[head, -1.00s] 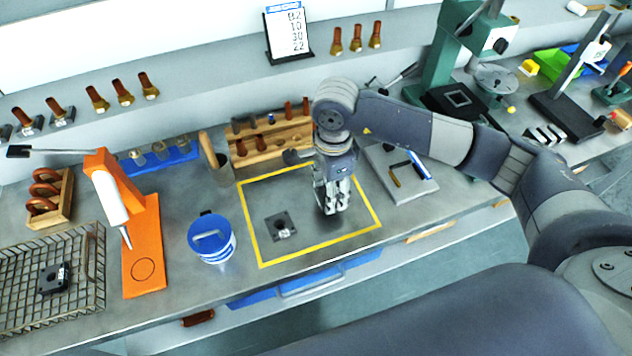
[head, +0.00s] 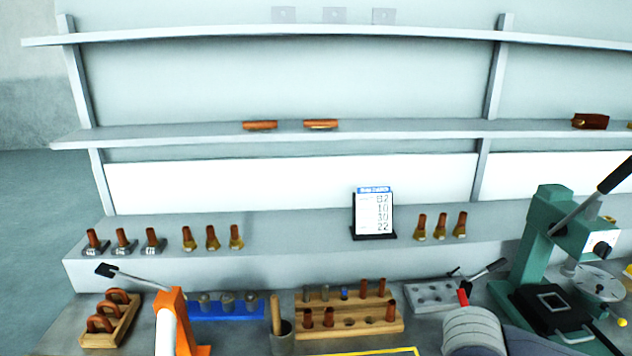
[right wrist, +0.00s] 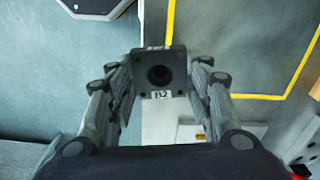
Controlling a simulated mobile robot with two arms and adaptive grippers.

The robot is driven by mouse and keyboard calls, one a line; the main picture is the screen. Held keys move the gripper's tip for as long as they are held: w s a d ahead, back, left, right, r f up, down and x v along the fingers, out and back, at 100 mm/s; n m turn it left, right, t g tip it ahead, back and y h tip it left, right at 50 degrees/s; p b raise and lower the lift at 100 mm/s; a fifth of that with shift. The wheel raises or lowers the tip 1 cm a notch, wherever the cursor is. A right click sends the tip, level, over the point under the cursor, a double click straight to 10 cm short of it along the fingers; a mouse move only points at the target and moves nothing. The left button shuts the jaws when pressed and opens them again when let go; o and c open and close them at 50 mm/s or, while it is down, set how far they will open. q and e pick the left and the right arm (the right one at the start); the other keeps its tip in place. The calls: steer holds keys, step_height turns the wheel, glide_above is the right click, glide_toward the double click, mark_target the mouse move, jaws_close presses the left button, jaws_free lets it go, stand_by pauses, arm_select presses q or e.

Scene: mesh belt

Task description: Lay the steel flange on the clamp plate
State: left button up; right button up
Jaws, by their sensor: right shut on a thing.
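The steel flange (right wrist: 158,68), a dark square plate with a round central hole and a small white label, sits between the fingertips of my right gripper (right wrist: 160,88) in the right wrist view. The fingers are closed on its two sides. The right gripper is out of the head view, where only part of my right arm shows at the bottom edge. My left gripper is not in view. I cannot identify the clamp plate for certain; a dark plate with a square frame (head: 552,302) lies at the foot of the green press (head: 560,235).
A display card (head: 374,214) stands on the ledge between copper-tipped pieces. Wooden racks (head: 350,312), a blue rack (head: 225,307) and an orange stand (head: 172,325) occupy the bench. Yellow tape (right wrist: 268,96) marks the surface under the right gripper. Shelves run above.

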steer(key=n, duration=0.1)
steer(key=r+n, duration=0.1)
steer(key=n, duration=0.3)
steer(key=shift+w+a+r, duration=0.2)
steer(key=shift+w+r, duration=0.1)
steer(key=shift+r, duration=0.1)
steer(key=n, duration=0.2)
steer(key=r+n, duration=0.1)
steer(key=n, duration=0.1)
steer(key=shift+w+a, duration=0.1)
steer(key=shift+w, duration=0.05)
steer(key=n, duration=0.1)
steer(key=r+n, duration=0.1)
steer(key=n, duration=0.1)
steer(key=shift+a, duration=0.1)
steer(key=n, duration=0.2)
steer(key=r+n, duration=0.1)
steer(key=n, duration=0.1)
steer(key=shift+w, duration=0.15)
steer(key=shift+a, duration=0.15)
